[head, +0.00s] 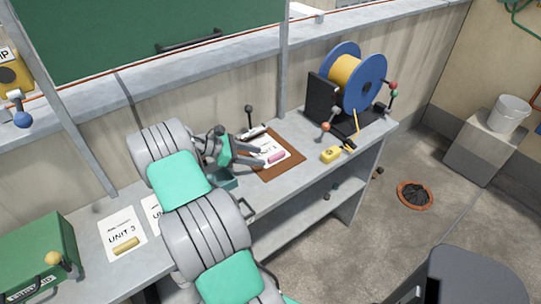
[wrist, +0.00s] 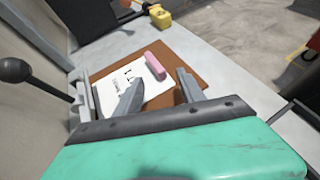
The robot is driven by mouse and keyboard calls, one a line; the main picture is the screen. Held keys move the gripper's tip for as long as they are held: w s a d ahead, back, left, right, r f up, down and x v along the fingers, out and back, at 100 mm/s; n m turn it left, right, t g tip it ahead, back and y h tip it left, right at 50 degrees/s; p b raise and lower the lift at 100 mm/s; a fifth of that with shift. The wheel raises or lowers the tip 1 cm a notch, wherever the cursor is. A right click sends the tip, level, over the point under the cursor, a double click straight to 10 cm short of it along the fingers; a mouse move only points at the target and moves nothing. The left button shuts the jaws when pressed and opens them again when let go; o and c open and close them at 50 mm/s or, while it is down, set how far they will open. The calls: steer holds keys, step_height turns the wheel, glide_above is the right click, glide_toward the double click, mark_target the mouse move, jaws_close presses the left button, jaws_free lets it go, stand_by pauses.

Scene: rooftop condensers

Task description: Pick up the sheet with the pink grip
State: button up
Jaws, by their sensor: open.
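The sheet with the pink grip (head: 277,157) lies on a brown board on the grey bench. Its white paper (head: 268,148) reads "UNIT" and a number I cannot read clearly. In the wrist view the pink grip (wrist: 155,66) lies along the sheet's edge, beyond my fingertips. My gripper (head: 255,158) is open and empty, over the near left part of the board. In the wrist view my gripper (wrist: 158,85) has its fingers apart, with one finger covering part of the sheet (wrist: 130,90).
A sheet marked "UNIT 3" (head: 122,232) with a yellow grip lies left, another partly behind my arm. A green box (head: 38,258) stands far left. A blue-and-yellow reel (head: 354,76) and a yellow block (head: 331,154) stand to the right. The brown board (head: 288,166) lies flat.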

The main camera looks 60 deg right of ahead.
mark_target(270, 158)
steer(key=x, duration=0.4)
steer(key=shift+s+d+r, duration=0.15)
steer(key=shift+s+d, duration=0.05)
steer(key=shift+d, duration=0.05)
steer(key=shift+c, duration=0.5)
jaws_close()
